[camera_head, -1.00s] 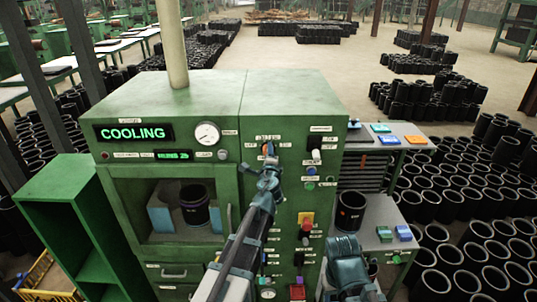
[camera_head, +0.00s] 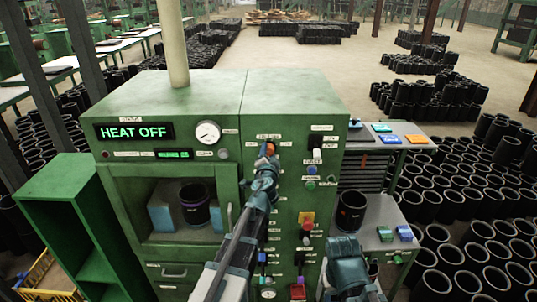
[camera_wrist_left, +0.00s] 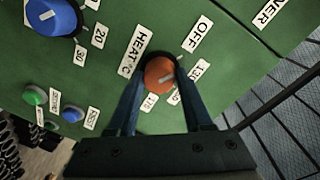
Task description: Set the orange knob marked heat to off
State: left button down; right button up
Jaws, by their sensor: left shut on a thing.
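The orange heat knob (camera_head: 270,147) is on the green cabinet's front panel, partly hidden by my left gripper in the head view. The left wrist view shows the orange knob (camera_wrist_left: 159,72) between the two fingers of my left gripper (camera_wrist_left: 161,80), which is shut on it. A white mark on the panel sits between the knob and the OFF label (camera_wrist_left: 201,35). The label HEAT °C (camera_wrist_left: 135,50) is beside the knob. The display (camera_head: 134,132) reads HEAT OFF in green. My right arm (camera_head: 346,266) shows at the lower right; its fingers cannot be made out.
A blue knob (camera_wrist_left: 50,16) and small green and blue buttons are near the heat knob. A red knob (camera_head: 307,226) on a yellow plate is lower on the panel. A black sleeve (camera_head: 194,205) stands inside the cabinet; another (camera_head: 351,211) stands on the right side bench.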

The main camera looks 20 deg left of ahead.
pick_arm(q)
jog(key=shift+s+n, duration=0.1)
jog(key=shift+n, duration=0.5)
pick_arm(e)
jog(key=shift+f, duration=0.1)
pick_arm(q)
jog(key=shift+c, duration=1.6)
grip_release()
